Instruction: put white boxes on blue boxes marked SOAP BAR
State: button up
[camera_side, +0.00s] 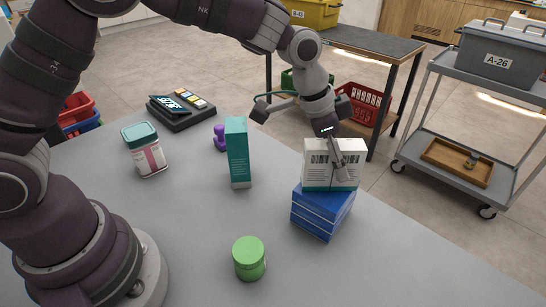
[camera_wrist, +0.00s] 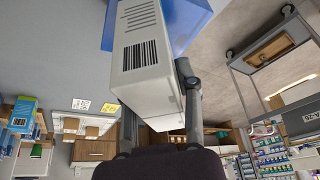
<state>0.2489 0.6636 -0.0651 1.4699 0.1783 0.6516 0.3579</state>
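Blue boxes (camera_side: 320,212) are stacked at the right of the grey table; their lettering is not readable. White packaging (camera_side: 317,172) with barcodes and a green lower band stands upright on top, seemingly touching the upper blue box. I cannot tell whether it is one box or two side by side. My gripper (camera_side: 338,165) reaches down from above, with a finger against the packaging's right face. In the wrist view the white box (camera_wrist: 153,88) lies between my two fingers, which seem closed on its sides. Blue (camera_wrist: 186,22) shows beyond it.
A tall teal box (camera_side: 237,150), a green-lidded jar (camera_side: 149,155), a green jar (camera_side: 249,259), a purple dumbbell (camera_side: 221,138) and a black device (camera_side: 181,110) stand on the table. A grey cart (camera_side: 455,172) is at the right. The table's front right is clear.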

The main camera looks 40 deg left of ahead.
jog(key=o, duration=0.4)
jog(key=v, duration=1.1)
jog(key=shift+r, duration=0.4)
jog(key=shift+s+a+r, duration=0.25)
jog(key=shift+r, duration=0.05)
jog(key=s+a+n+y, duration=0.1)
jog(key=s+a+n, duration=0.2)
jog(key=s, duration=0.1)
jog(key=s+a+f+n+t+y, duration=0.1)
jog(key=s+a+n, duration=0.2)
jog(key=s+a, duration=0.1)
jog(key=s+a+f+n+t+y, duration=0.1)
jog(key=s+a+n, duration=0.2)
jog(key=s, duration=0.3)
jog(key=shift+s+a, duration=0.1)
jog(key=shift+a, duration=0.45)
